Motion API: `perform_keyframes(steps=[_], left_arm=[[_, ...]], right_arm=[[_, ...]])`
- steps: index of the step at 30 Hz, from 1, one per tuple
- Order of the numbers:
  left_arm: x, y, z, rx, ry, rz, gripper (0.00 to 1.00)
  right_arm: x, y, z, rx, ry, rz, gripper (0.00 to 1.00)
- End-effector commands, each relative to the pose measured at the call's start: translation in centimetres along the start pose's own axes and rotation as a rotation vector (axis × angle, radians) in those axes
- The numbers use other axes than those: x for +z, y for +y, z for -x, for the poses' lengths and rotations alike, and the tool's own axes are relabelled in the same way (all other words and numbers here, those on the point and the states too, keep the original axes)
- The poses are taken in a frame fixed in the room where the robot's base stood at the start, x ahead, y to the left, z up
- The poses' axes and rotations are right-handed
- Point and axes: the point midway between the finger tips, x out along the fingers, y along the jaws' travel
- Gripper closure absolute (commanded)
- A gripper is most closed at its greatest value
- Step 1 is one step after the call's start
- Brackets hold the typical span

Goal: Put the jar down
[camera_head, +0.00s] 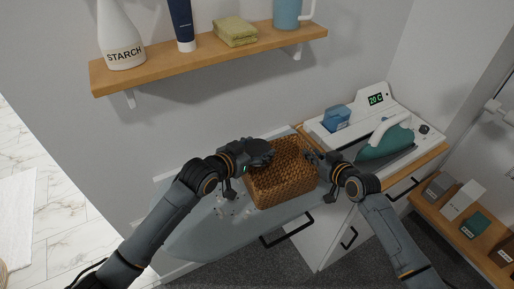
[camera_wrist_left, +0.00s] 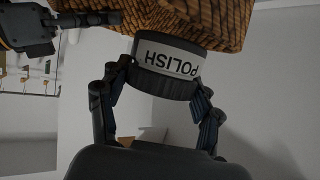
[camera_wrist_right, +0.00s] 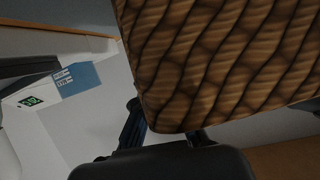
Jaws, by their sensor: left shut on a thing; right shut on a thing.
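My left gripper (camera_head: 252,158) is shut on a dark-lidded jar with a white label reading POLISH (camera_wrist_left: 168,66). In the left wrist view the label appears upside down, and the jar is right against or just in front of the woven basket (camera_wrist_left: 215,18). I cannot tell whether they touch. In the head view the jar is a dark shape at the basket's left side, mostly hidden by the gripper. My right gripper (camera_head: 318,160) is shut on the right side of the brown wicker basket (camera_head: 283,178); the basket fills much of the right wrist view (camera_wrist_right: 220,60).
The basket is over the grey ironing board (camera_head: 200,235), whose left part is mostly clear. A wall shelf (camera_head: 210,58) holds a starch bottle (camera_head: 120,40), a tube, a cloth and a mug. An iron (camera_head: 385,140) and a blue box (camera_head: 336,117) are at the right.

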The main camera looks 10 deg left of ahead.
Motion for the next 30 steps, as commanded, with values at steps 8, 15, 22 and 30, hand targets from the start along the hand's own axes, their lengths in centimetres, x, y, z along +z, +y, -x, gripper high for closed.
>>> perform_keyframes(steps=[8, 15, 22, 30], left_arm=[[0.75, 0.0, -0.31, 0.0, 0.001, 0.0, 0.76], [1.07, 0.0, -0.41, 0.0, -0.001, 0.0, 0.23], [1.04, 0.0, -0.41, 0.0, -0.001, 0.0, 0.13], [0.32, 0.0, -0.16, 0.0, 0.001, -0.001, 0.13]], right_arm=[[0.01, 0.04, 0.01, 0.001, 0.0, 0.001, 1.0], [0.01, 0.04, 0.01, 0.001, 0.0, 0.001, 1.0], [0.01, 0.04, 0.01, 0.001, 0.0, 0.001, 1.0], [-0.01, 0.03, 0.01, 0.001, 0.0, 0.001, 1.0]])
